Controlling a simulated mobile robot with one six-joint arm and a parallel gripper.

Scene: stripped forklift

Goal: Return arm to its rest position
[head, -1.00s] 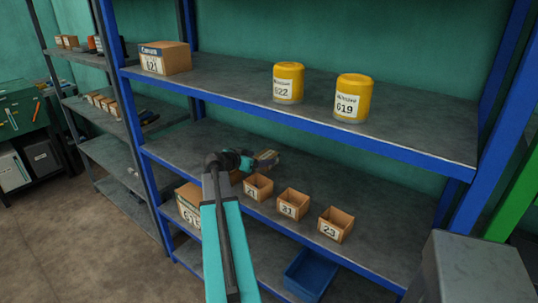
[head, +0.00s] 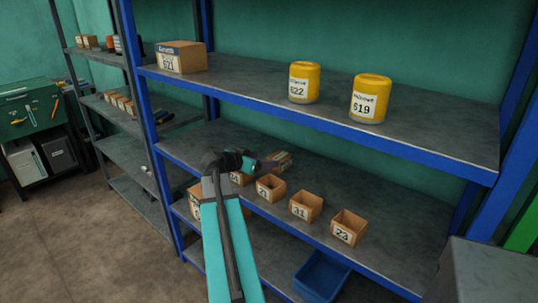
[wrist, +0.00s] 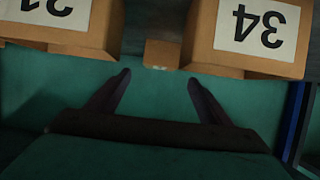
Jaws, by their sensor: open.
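My arm (head: 228,235) reaches from the bottom of the head view to the middle shelf, bent at its elbow. My gripper (head: 280,160) is small and partly hidden there, over the shelf behind the row of small open boxes. In the wrist view my gripper (wrist: 158,79) has its two dark fingers apart with nothing between them. A box marked 34 (wrist: 249,30) and another box with a cut-off label (wrist: 60,22) show upside down beyond the fingertips. Contact with them cannot be told.
Small boxes 21 (head: 270,188), 31 (head: 305,206) and 23 (head: 348,228) line the shelf's front edge. Above are yellow canisters 622 (head: 304,83) and 619 (head: 370,98) and carton 621 (head: 181,57). A blue bin (head: 320,275) is below. A grey block (head: 487,272) stands at right.

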